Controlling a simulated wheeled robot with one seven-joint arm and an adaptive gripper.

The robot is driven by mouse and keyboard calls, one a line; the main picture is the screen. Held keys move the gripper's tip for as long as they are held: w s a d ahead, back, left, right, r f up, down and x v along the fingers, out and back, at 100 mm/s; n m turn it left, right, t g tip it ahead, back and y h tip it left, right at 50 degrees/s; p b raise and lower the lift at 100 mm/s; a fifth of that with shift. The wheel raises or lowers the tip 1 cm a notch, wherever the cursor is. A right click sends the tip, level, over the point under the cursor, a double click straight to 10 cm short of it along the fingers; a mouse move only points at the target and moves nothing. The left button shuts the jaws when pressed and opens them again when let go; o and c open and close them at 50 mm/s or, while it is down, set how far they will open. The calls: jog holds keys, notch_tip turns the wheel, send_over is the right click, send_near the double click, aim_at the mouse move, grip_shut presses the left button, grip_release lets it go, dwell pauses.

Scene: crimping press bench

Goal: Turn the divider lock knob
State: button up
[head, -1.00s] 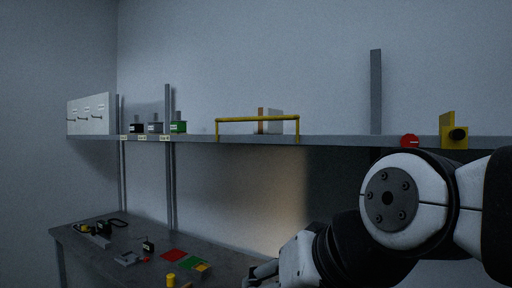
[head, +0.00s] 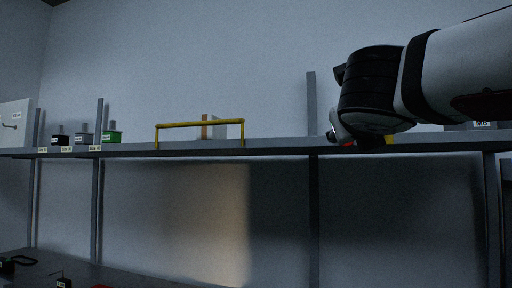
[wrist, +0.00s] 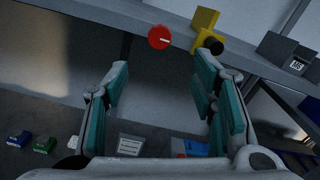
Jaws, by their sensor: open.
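A red round knob (wrist: 159,37) with a white line sits on the shelf's front edge in the wrist view. To its right is a yellow bracket (wrist: 205,20) with a black round knob (wrist: 212,44). I cannot tell which of the two is the divider lock knob. My gripper (wrist: 161,70) is open and empty, its teal-padded fingers apart below the red knob and not visibly touching it. In the head view my arm hides most of both; only slivers of the red knob (head: 348,144) and yellow bracket (head: 389,139) show.
The shelf (head: 270,146) runs across the head view with a yellow rail (head: 200,124) and small labelled blocks (head: 111,137) at left. A grey labelled block (wrist: 287,52) stands right of the bracket. Several items lie below in the wrist view, including a blue one (wrist: 194,148).

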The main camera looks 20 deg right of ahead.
jog(key=x, duration=1.3)
jog(key=shift+w, duration=0.2)
jog(key=shift+d, duration=0.1)
jog(key=c, duration=1.1)
